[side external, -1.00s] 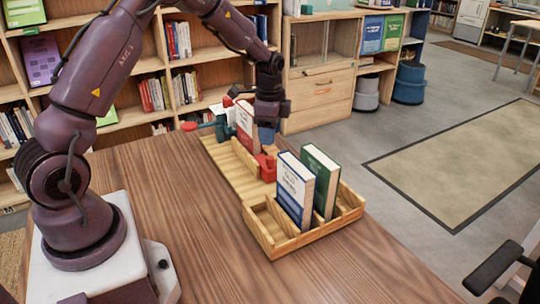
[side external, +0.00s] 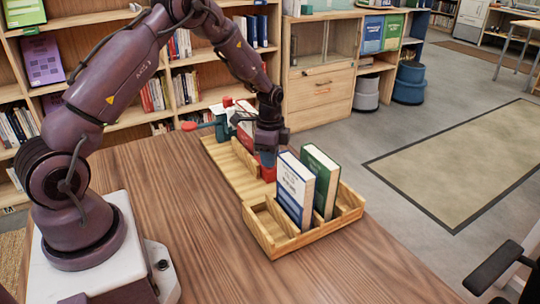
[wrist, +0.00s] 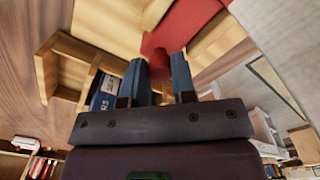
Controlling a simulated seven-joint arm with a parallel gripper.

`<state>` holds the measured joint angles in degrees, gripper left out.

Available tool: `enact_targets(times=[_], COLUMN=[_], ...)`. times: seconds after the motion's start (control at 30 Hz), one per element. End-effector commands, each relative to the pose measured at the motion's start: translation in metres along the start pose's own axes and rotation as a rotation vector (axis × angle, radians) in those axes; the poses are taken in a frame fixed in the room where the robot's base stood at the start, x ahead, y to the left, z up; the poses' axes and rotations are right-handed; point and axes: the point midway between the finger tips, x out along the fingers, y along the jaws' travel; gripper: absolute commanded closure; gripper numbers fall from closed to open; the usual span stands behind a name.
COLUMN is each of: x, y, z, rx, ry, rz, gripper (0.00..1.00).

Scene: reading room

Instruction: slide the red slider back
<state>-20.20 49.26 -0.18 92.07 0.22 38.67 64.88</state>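The red slider (side external: 268,174) sits on the wooden rack (side external: 232,176), behind the front tray of books. Most of it is hidden by my gripper in the side view. In the wrist view the slider's broad red body (wrist: 190,22) lies beyond my fingertips, and its knob shows between them. My gripper (side external: 267,158) points down directly over the slider. In the wrist view its two blue fingers (wrist: 161,72) stand apart, one on each side of the red knob. I cannot tell whether they press on it.
A white-and-blue book (side external: 294,190) and a green book (side external: 321,180) stand upright in the wooden tray (side external: 262,238), close in front of my gripper. A red book (side external: 244,135) and a teal item with a red end (side external: 219,124) are behind.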

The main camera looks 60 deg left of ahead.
Motion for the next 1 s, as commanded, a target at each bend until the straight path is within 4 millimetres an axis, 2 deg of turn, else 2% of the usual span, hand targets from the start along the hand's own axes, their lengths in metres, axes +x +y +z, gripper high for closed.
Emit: enact_targets(times=[0.17, 0.4, 0.63, 0.67, 0.7, 0.77, 1.0], x=[0.0, 0.0, 0.0, 0.0, 0.0, 0.0, 0.0], y=[0.001, 0.02, 0.019, 0.019, 0.019, 0.019, 0.018], z=[-0.001, -0.02, -0.019, -0.019, -0.019, -0.019, -0.019], rx=[0.001, 0.004, 0.0, 0.0, 0.0, 0.0, 0.0], ry=[0.0, 0.001, 0.001, 0.001, 0.001, 0.001, 0.0], rz=[0.0, 0.002, 0.0, 0.0, 0.0, 0.0, 0.0], gripper=[1.0, 1.0, 1.0, 0.71, 0.62, 0.49, 0.49])
